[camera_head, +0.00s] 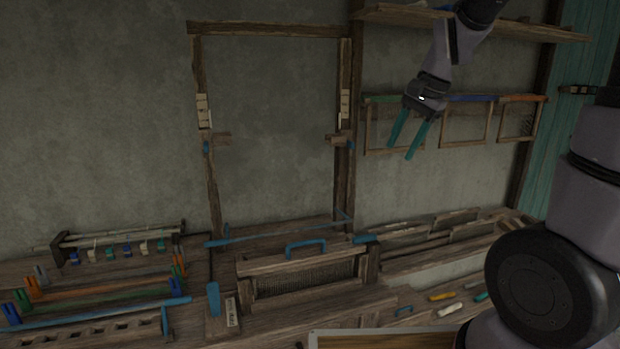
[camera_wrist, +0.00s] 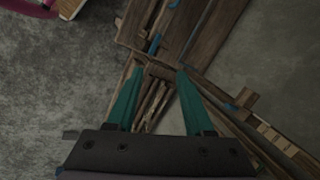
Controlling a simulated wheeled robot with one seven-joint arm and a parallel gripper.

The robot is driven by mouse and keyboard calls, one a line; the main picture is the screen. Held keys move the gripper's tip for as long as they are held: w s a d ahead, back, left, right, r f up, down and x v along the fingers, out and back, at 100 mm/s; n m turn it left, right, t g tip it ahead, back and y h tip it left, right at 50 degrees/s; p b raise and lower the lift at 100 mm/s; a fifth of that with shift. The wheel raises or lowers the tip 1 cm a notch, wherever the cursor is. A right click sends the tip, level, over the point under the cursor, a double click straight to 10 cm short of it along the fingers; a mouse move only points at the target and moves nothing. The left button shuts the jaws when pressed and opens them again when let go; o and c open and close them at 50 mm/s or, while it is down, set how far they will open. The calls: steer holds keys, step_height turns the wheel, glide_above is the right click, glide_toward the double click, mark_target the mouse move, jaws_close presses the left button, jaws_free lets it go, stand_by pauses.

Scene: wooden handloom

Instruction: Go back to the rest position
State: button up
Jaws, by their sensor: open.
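My gripper (camera_head: 409,148) has two teal fingers that are spread apart with nothing between them. In the head view it hangs in the air at the upper right, pointing down, in front of the framed panels on the wall. In the wrist view the open fingers (camera_wrist: 155,80) show over wooden parts of the loom, seen at a slant. The wooden handloom (camera_head: 205,180) has a tall upright frame and a low bench part with a blue-handled beater (camera_head: 305,245). My gripper touches none of these that I can see.
A wall shelf (camera_head: 470,22) runs above my gripper. Framed panels (camera_head: 463,122) with coloured top bars hang behind it. A rack of small coloured pieces (camera_head: 120,245) stands at left. Small coloured tools (camera_head: 450,309) lie at lower right. The space before the bare wall is clear.

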steer(key=s+d+r+n+t, duration=0.1)
steer(key=s+r+n+t, duration=0.1)
steer(key=s+r, duration=0.2)
steer(key=s+d+r+n+t+h, duration=0.1)
steer(key=s+d+r+n+t, duration=0.1)
steer(key=s, duration=0.8)
steer(key=shift+s+d+r+n, duration=0.15)
steer(key=shift+r+n, duration=0.55)
steer(key=shift+r, duration=0.55)
